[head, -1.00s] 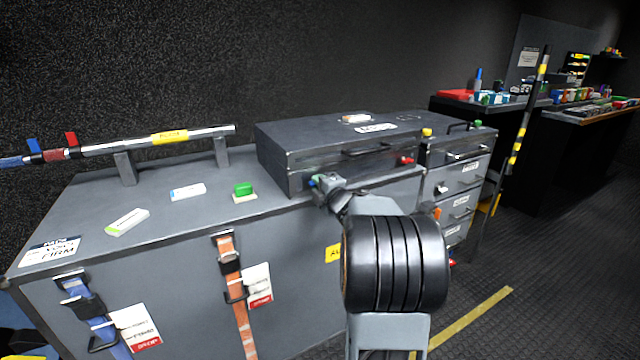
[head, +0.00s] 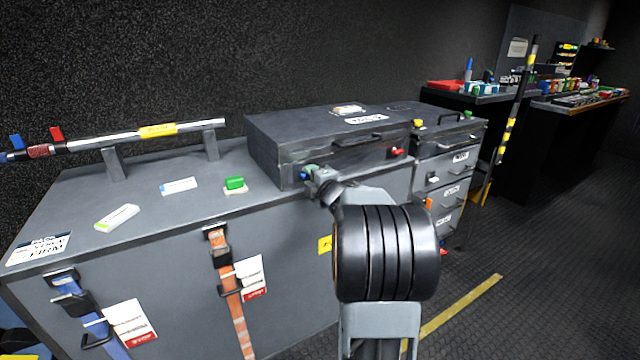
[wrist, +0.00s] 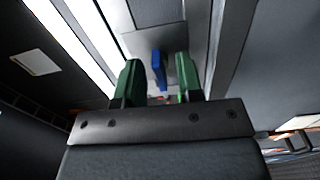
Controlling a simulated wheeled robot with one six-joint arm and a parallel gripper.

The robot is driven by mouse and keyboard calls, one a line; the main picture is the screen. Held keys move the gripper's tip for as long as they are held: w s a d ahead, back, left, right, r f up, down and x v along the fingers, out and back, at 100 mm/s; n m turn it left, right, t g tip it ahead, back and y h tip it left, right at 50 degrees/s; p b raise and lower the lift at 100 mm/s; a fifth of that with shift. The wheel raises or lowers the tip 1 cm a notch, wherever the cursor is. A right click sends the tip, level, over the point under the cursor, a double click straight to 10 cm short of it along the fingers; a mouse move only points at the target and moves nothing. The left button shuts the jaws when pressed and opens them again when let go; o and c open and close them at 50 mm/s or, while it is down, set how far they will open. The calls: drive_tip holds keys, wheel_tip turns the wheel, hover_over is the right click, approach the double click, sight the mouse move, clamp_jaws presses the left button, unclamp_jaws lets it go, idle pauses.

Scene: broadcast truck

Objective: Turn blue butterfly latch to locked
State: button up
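The blue butterfly latch (wrist: 159,70) shows in the wrist view as a narrow blue tab on a grey plate, roughly parallel to my fingers. In the head view the blue latch (head: 303,176) is a small spot at the left end of the dark case's front. My gripper (wrist: 157,62) has green fingers, open, one on each side of the tab with a visible gap on both sides. In the head view my gripper (head: 311,171) is at the case front, mostly hidden by my wrist. I cannot tell the latch's locked mark.
The dark case (head: 320,132) lies on a grey trunk (head: 130,200). A red latch (head: 397,152) is at the case's right end. A green block (head: 235,184) and white pieces lie on the trunk top. A drawer unit (head: 445,180) stands to the right.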

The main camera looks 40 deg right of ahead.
drive_tip(key=s+a+p, duration=0.2)
drive_tip(key=s, duration=1.1)
drive_tip(key=shift+s, duration=0.2)
drive_tip(key=a+r+m+g+h+p, duration=0.2)
drive_tip(key=a+r+m+g+p, duration=0.6)
drive_tip(key=r+p, duration=0.8)
drive_tip(key=s+a+r+m+g+y+p, duration=0.2)
drive_tip(key=s+a+m+g+p, duration=0.1)
drive_tip(key=a+p, duration=0.4)
drive_tip(key=s+a+r+m+g+y+p, duration=0.2)
drive_tip(key=s+a+m+p, duration=0.3)
drive_tip(key=a, duration=0.5)
drive_tip(key=s+r+g+p, duration=0.1)
drive_tip(key=s+p, duration=0.1)
drive_tip(key=p, duration=0.1)
drive_tip(key=shift+s+r+y, duration=0.25)
drive_tip(key=shift+s+y, duration=0.05)
drive_tip(key=shift+s, duration=0.05)
